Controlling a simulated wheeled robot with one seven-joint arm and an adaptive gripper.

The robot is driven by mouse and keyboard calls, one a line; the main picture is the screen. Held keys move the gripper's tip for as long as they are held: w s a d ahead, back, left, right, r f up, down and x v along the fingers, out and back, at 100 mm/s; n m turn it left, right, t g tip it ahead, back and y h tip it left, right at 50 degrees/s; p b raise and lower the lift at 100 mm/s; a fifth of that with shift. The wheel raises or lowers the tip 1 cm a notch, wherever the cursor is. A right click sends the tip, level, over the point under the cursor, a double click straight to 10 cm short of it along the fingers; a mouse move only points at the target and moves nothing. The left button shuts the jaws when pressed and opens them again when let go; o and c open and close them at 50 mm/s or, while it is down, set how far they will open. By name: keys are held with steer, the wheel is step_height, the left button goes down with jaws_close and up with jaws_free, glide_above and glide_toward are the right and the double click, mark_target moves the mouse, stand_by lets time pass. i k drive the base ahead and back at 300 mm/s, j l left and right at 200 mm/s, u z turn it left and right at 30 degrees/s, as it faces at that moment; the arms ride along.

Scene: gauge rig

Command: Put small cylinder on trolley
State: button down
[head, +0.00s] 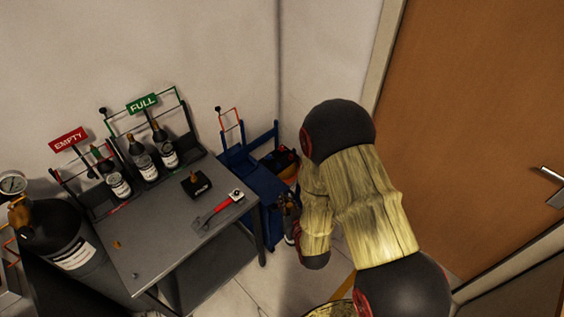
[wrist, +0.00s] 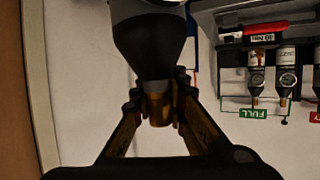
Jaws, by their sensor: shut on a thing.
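In the wrist view my gripper (wrist: 159,100) is shut on the brass neck of a dark grey small cylinder (wrist: 148,50). The cylinder's body points away from the jaws, with a pale label at the picture's top edge. In the head view my arm covers part of this area; the small cylinder (head: 291,234) seems to hang low just beside the blue trolley (head: 266,187). Contact between them cannot be told. The trolley stands right of the grey table, with a red loop at its back.
The grey table (head: 150,258) holds more small cylinders (head: 143,163) in racks under EMPTY (head: 68,139) and FULL (head: 142,103) signs. A red-handled tool (head: 218,210) and a black box (head: 196,185) lie there. A large cylinder (head: 70,245) stands left; a door (head: 485,120) is right.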

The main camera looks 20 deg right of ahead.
mark_target(245, 168)
steer(key=z, duration=1.4)
steer(key=i+j, duration=0.15)
steer(key=j, duration=0.25)
steer(key=i+j, duration=0.15)
steer(key=j, duration=0.25)
steer(key=i+j+z, duration=0.1)
steer(key=j, duration=0.3)
steer(key=i+j, duration=0.15)
steer(key=j, duration=0.3)
